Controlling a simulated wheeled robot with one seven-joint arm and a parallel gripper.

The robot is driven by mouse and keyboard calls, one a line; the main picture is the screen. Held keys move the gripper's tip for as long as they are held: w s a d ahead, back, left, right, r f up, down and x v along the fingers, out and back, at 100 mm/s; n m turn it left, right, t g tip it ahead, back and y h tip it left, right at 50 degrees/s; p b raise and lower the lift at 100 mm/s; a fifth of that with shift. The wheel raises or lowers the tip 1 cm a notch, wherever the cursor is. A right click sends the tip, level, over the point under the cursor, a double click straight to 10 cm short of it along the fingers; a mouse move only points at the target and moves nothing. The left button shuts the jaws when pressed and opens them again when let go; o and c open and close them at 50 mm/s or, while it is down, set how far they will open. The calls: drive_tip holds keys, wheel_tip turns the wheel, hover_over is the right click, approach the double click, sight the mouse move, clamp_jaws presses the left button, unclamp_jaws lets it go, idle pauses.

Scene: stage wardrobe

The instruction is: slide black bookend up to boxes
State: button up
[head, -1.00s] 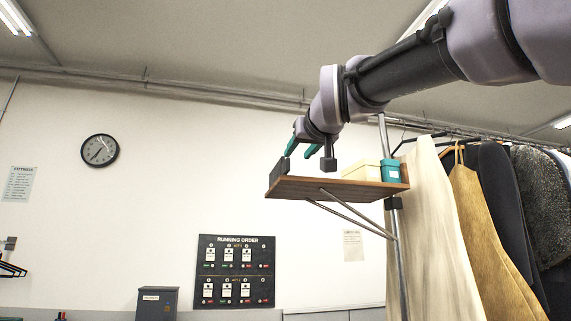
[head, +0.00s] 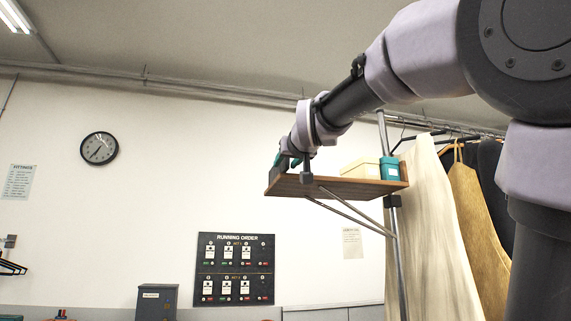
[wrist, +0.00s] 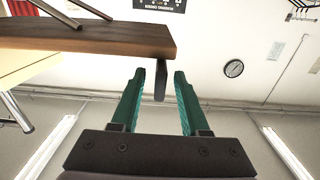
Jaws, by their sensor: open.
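The black bookend (head: 278,173) stands at the left end of the wooden shelf (head: 345,186) in the head view, partly hidden by my gripper. In the wrist view, which is upside down, the bookend (wrist: 160,82) shows as a narrow dark upright piece at the shelf's end. My gripper (head: 286,163) is open at that end, and its teal fingers (wrist: 159,76) lie on either side of the bookend; I cannot tell if they touch it. A cream box (head: 361,169) and a teal box (head: 390,169) stand on the right part of the shelf.
The shelf between bookend and cream box looks clear. Metal struts (head: 352,210) brace the shelf from below to an upright pole. Hanging garments (head: 435,230) are close at the right. A wall clock (head: 99,148) and a running-order board (head: 236,269) are on the wall behind.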

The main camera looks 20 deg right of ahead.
clamp_jaws()
idle(1.4)
